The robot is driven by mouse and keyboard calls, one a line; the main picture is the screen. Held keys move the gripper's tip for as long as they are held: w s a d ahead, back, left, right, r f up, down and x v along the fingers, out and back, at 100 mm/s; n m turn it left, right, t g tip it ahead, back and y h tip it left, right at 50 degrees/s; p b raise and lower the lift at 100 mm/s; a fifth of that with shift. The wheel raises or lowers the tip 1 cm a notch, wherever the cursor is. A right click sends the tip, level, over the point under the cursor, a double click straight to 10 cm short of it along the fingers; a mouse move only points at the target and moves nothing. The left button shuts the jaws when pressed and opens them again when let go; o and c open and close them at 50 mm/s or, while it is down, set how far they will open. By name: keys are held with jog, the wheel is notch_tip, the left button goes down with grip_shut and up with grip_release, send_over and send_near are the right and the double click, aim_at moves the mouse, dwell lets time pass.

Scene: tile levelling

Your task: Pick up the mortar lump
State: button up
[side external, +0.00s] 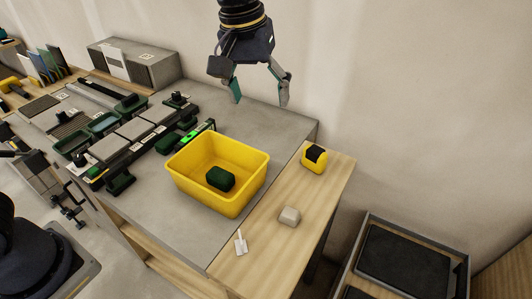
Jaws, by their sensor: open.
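A small grey-beige lump, which looks like the mortar lump (290,216), sits on the wooden strip at the right side of the bench. It stands clear of the things around it. My gripper (261,98) is open and empty, raised near the wall above the back of the bench. It is up and to the left of the lump in the picture, well apart from it. Nothing hides the lump.
A yellow bin (190,190) with a dark green block (221,179) inside stands left of the lump. A yellow-and-black object (314,159) lies behind it, and a small white trowel-like tool (241,242) in front. Tiles and clamps (135,129) fill the left side.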

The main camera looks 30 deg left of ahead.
jog(key=d+f+m+g, duration=0.1)
jog(key=d+f, duration=0.6)
jog(key=m, duration=0.1)
send_over(290, 212)
jog(key=shift+g+y, duration=0.4)
notch_tip(290, 212, down, 14)
jog(key=shift+a+f, duration=0.1)
jog(key=shift+f, duration=0.05)
notch_tip(290, 212, down, 6)
jog(key=shift+r, duration=0.15)
jog(key=shift+c, duration=0.2)
jog(key=c, duration=1.3)
jog(key=shift+o, duration=0.2)
jog(key=shift+r, duration=0.15)
